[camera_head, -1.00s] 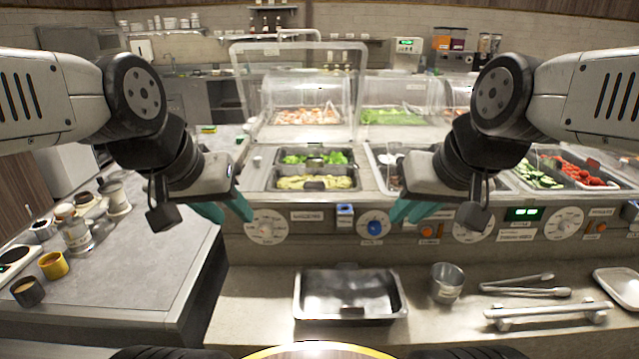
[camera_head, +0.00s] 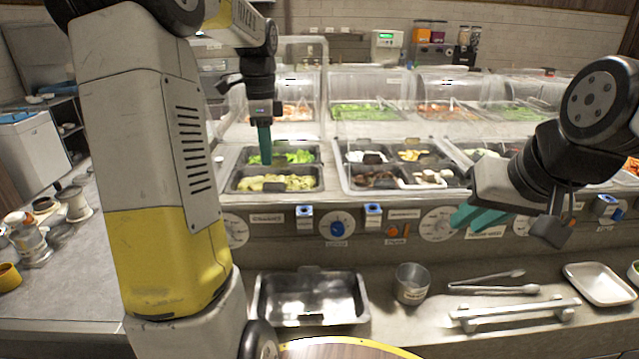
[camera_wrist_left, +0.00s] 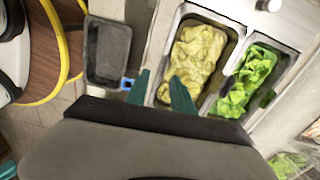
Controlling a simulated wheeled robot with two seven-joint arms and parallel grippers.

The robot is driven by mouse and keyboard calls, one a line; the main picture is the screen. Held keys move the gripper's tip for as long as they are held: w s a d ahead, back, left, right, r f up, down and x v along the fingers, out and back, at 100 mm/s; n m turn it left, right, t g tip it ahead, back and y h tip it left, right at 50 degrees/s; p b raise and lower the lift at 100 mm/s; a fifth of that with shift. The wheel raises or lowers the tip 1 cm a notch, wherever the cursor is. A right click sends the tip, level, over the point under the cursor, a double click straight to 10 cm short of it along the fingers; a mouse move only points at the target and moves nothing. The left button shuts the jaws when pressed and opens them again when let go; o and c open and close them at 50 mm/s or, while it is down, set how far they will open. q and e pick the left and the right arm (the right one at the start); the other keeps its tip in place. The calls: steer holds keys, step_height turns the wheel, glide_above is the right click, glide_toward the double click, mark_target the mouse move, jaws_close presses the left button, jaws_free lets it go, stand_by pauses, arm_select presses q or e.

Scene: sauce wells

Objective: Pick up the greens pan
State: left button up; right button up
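The greens pan (camera_head: 314,156) is a dark rectangular pan of bright green leaves, set in the counter well behind a pan of pale yellow food (camera_head: 275,184). In the left wrist view the leaves (camera_wrist_left: 248,80) lie right of the yellow food (camera_wrist_left: 197,55). My left gripper (camera_head: 265,163) points down, its teal fingers overlapping the left part of the greens pan in the head view. In the left wrist view its fingers (camera_wrist_left: 160,78) are apart and empty. The height gap to the pan is unclear. My right gripper (camera_head: 462,219) hangs empty before the control panel, fingers apparently apart.
An empty metal pan (camera_head: 312,296), a metal cup (camera_head: 411,283), tongs (camera_head: 490,288) and a white tray (camera_head: 598,284) sit on the front ledge. Clear covers (camera_head: 368,80) stand behind the wells. More filled pans (camera_head: 376,180) lie to the right.

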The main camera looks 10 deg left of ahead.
mark_target(277, 184)
arm_select(q)
steer(key=shift+m, duration=0.4)
steer(key=f, duration=0.2)
steer(key=w+f, duration=0.1)
steer(key=f, duration=0.5)
steer(key=shift+w+d+f, duration=0.2)
steer(key=shift+w+f, duration=0.05)
steer(key=shift+w, duration=0.15)
jaws_close()
steer(key=shift+r, duration=0.1)
stand_by(0.6)
